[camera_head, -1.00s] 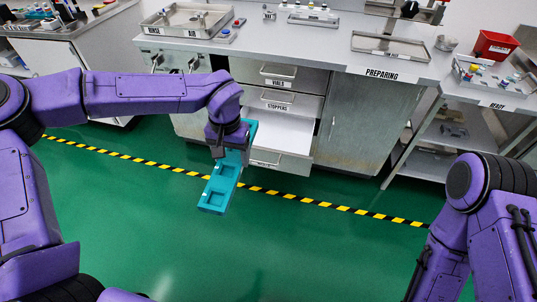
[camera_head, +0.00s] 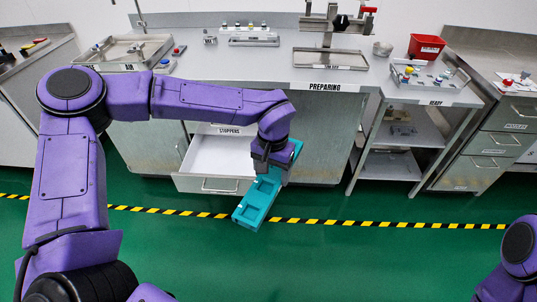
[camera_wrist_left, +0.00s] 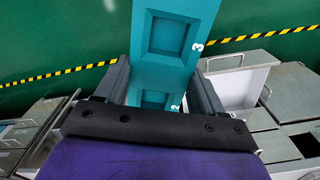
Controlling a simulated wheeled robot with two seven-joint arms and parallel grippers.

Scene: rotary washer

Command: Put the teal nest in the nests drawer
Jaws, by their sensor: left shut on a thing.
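The teal nest (camera_head: 258,198) is a long tray-like block with square recesses. It hangs tilted in front of the cabinet, at the right side of the open drawer in the head view. My left gripper (camera_head: 270,164) is shut on its upper part. In the left wrist view the nest (camera_wrist_left: 170,40) sits between the two fingers, with the numbers 2 and 3 on its edge. The open drawer (camera_head: 218,157) below the STOPPERS drawer (camera_head: 229,130) is pulled out and its visible inside is empty. I cannot read its label. My right gripper is out of view.
The counter (camera_head: 240,75) above holds trays and small parts. A cabinet door (camera_head: 320,135) is right of the drawer, then a shelved stand (camera_head: 425,130). Another drawer unit (camera_head: 490,150) is at far right. Green floor with a striped line (camera_head: 380,222) is open in front.

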